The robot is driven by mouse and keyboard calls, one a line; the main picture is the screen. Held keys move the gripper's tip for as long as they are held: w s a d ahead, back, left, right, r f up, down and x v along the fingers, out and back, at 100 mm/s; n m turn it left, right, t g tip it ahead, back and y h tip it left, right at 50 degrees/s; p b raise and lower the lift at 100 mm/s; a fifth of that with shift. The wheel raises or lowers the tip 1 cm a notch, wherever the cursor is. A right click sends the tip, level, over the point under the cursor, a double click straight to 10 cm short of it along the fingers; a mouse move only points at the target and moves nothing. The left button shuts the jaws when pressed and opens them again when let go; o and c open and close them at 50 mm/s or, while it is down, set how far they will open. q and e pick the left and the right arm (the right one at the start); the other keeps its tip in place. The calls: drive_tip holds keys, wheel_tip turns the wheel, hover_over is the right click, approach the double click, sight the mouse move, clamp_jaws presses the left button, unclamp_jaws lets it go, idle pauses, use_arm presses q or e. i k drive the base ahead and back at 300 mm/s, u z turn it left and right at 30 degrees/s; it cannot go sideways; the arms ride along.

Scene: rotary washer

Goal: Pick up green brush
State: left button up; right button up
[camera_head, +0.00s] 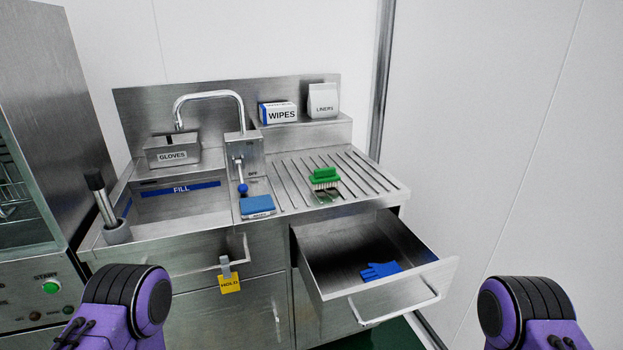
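The green brush (324,175) lies on the ribbed drainboard to the right of the sink, with its green back up and pale bristles below. A shiny metal piece shows just in front of it, too small to make out. Parts of my two purple and black arms show at the lower left and lower right edges, well apart from the brush. Neither gripper's fingers are in the picture.
An open drawer (435,270) holding a blue glove (381,271) juts out below the drainboard (375,180). A blue sponge (257,205), a lever (240,175) and the sink basin (185,205) lie left of the brush. WIPES (281,114) and LINERS (323,101) packs stand behind.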

sight(325, 177)
drive_tip(key=u, duration=0.25)
drive_tip(key=k, duration=0.4)
drive_tip(key=z, duration=1.35)
drive_tip(key=i, duration=1.2)
drive_tip(key=u, duration=0.65)
